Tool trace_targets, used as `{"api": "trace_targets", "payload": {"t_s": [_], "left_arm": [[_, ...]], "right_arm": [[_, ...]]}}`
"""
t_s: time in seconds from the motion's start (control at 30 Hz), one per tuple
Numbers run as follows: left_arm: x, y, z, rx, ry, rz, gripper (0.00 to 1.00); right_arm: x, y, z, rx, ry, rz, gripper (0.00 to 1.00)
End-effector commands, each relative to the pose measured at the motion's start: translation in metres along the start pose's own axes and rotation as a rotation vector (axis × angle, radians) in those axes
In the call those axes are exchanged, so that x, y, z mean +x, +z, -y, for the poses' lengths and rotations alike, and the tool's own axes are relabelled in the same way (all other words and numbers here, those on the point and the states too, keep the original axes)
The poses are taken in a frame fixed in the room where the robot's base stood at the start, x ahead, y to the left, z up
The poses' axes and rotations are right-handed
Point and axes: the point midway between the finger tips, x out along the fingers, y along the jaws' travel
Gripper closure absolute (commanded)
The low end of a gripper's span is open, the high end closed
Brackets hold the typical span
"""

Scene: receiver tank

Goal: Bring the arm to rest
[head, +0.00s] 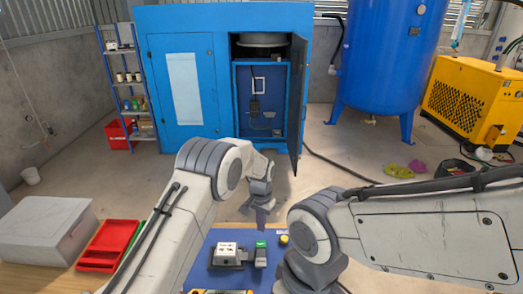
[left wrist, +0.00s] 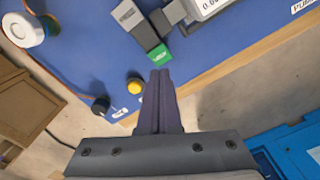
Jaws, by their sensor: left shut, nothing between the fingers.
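My left arm reaches forward over the blue panel (head: 205,262). Its gripper (head: 262,222) points down near the panel's far edge in the head view. In the left wrist view the two dark fingers (left wrist: 160,75) lie together with nothing between them. Their tips appear close to a grey block with a green end (left wrist: 158,52) and a yellow button (left wrist: 134,86); I cannot tell the height above the panel. My right arm comes in from the right and bends down out of the picture, and its gripper is not visible.
A white-faced gauge (head: 227,254) sits on the panel beside the green-ended block (head: 261,255). A red tray (head: 108,245) and a grey box (head: 45,230) are at the left. A blue cabinet (head: 180,90) with an open door, a blue tank (head: 388,60) and a yellow machine (head: 470,100) stand beyond open floor.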

Motion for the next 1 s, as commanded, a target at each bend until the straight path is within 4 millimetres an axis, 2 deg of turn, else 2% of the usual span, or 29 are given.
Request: {"api": "trace_targets", "payload": {"t_s": [0.07, 0.17, 0.27, 0.4, 0.47, 0.6, 0.8, 0.9, 1.0], "left_arm": [[-0.011, 0.002, -0.006, 0.005, 0.001, -0.005, 1.00], [-0.038, 0.013, -0.023, 0.014, 0.005, -0.013, 1.00], [-0.076, 0.038, -0.048, 0.027, 0.012, -0.021, 1.00], [-0.124, 0.090, -0.083, 0.047, 0.024, -0.030, 1.00], [-0.141, 0.116, -0.096, 0.055, 0.030, -0.035, 1.00], [-0.168, 0.184, -0.121, 0.075, 0.044, -0.043, 1.00], [-0.177, 0.280, -0.140, 0.099, 0.063, -0.050, 1.00], [-0.174, 0.314, -0.142, 0.106, 0.070, -0.052, 1.00], [-0.170, 0.334, -0.144, 0.111, 0.073, -0.052, 1.00]], "right_arm": [[0.001, 0.000, 0.000, 0.000, 0.000, 0.000, 0.00], [0.004, 0.000, 0.000, 0.000, 0.000, 0.000, 0.00], [0.009, 0.001, -0.001, 0.000, 0.000, 0.000, 0.00], [0.015, 0.001, -0.001, -0.001, 0.000, 0.000, 0.00], [0.018, 0.001, -0.001, -0.001, 0.000, 0.000, 0.00], [0.023, 0.001, -0.002, -0.001, 0.000, 0.000, 0.00], [0.030, 0.002, -0.002, -0.002, 0.000, 0.000, 0.00], [0.032, 0.002, -0.002, -0.002, 0.000, 0.000, 0.00], [0.033, 0.002, -0.002, -0.002, 0.000, 0.000, 0.00]]}}
